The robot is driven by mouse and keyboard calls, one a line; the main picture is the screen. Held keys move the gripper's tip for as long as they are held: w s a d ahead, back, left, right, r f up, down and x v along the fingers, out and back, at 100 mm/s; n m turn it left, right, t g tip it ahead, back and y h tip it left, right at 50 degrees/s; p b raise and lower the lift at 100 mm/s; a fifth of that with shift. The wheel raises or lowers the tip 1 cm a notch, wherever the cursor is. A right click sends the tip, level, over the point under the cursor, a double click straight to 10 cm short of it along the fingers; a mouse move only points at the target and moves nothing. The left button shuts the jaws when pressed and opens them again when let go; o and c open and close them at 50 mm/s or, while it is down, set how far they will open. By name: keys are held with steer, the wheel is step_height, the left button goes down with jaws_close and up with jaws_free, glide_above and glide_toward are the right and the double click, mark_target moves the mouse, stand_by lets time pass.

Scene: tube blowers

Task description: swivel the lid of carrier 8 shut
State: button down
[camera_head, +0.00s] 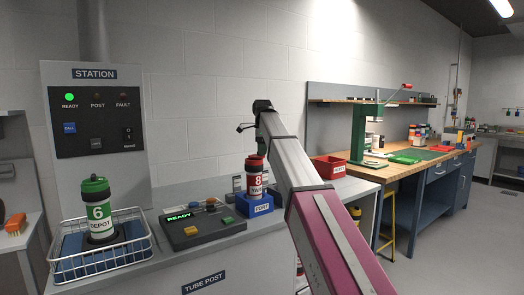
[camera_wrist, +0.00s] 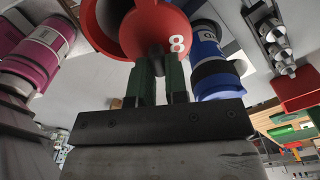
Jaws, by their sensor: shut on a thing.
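Carrier 8 (camera_head: 255,186) is a white and red tube standing upright in a blue port holder (camera_head: 257,206). Its red top shows beside my arm in the head view; how far its lid is turned is too small to tell there. In the wrist view a red lid marked 8 (camera_wrist: 172,22) fills the top middle. A red curved rim (camera_wrist: 100,35) shows to its left, partly overlapped by the lid. My gripper (camera_wrist: 158,62) has its two green fingers shut on the dark knob at the lid's near edge. My gripper's fingers cannot be made out in the head view.
A control box (camera_head: 195,226) reading READY sits left of the holder. Carrier 6 (camera_head: 98,214) with a green lid stands in a wire basket (camera_head: 100,262). A red bin (camera_head: 330,168) stands behind.

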steer(key=s+m, duration=0.1)
steer(key=m, duration=0.2)
steer(key=s+a+m, duration=0.1)
steer(key=m, duration=0.1)
steer(key=shift+s+m, duration=0.3)
steer(key=shift+s, duration=0.05)
steer(key=shift+s+a+m, duration=0.35)
steer(key=shift+s+m, duration=0.05)
steer(key=shift+m, duration=0.65)
steer(key=shift+s+a+m, duration=0.3)
steer(key=shift+s+m, duration=0.05)
steer(key=shift+m, duration=0.7)
steer(key=c, duration=1.1)
jaws_free()
